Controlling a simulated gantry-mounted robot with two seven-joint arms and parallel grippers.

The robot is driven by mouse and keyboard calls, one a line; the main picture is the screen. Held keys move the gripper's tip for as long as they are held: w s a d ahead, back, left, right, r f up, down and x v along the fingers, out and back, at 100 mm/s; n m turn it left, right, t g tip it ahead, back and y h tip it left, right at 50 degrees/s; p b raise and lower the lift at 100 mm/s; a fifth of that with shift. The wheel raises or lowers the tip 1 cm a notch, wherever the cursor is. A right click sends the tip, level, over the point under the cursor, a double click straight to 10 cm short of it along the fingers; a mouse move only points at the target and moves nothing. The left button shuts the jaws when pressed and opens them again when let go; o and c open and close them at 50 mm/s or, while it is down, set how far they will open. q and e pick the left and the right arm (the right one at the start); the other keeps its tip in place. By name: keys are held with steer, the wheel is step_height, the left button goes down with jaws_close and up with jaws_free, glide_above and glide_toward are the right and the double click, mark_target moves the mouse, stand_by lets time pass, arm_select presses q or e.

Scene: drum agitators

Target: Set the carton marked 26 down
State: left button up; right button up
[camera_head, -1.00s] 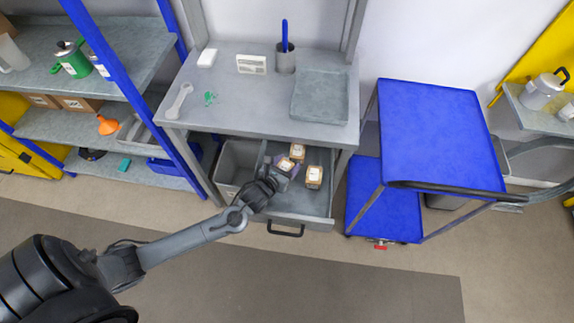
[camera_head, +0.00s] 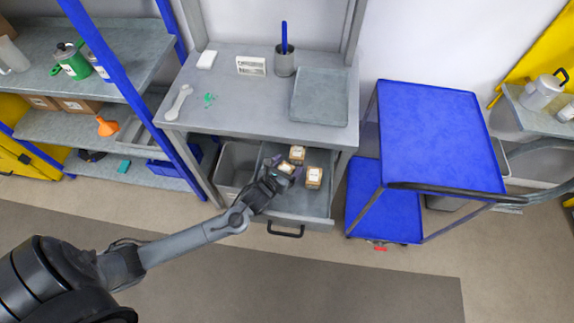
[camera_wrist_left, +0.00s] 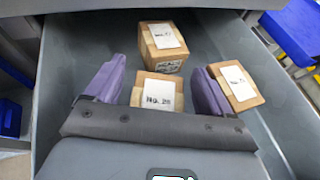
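The carton marked 26 (camera_wrist_left: 158,94) is a small brown box with a white label. It sits in the open drawer (camera_head: 312,208), and it also shows in the head view (camera_head: 286,167). My left gripper (camera_wrist_left: 157,88) is open, with one purple finger on each side of this carton. Narrow gaps seem to show between the fingers and the carton. The gripper body hides the carton's near part. Two other cartons stand close by: one behind (camera_wrist_left: 163,46) and one to the right (camera_wrist_left: 236,86), right beside the right finger. My right gripper is not in view.
A grey bin (camera_head: 236,165) is left of the drawer. A blue cart (camera_head: 440,135) stands to the right. The drawer's front right is free.

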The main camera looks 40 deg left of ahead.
arm_select(q)
steer(key=shift+s+f, duration=0.2)
steer(key=shift+f, duration=0.3)
steer(key=shift+d+r, duration=0.1)
steer(key=shift+r, duration=0.35)
steer(key=v, duration=0.2)
steer(key=p+v, duration=0.1)
steer(key=v, duration=0.4)
steer(key=shift+s+r+p, duration=0.2)
steer(key=shift+r+p, duration=0.1)
steer(key=shift+r, duration=0.2)
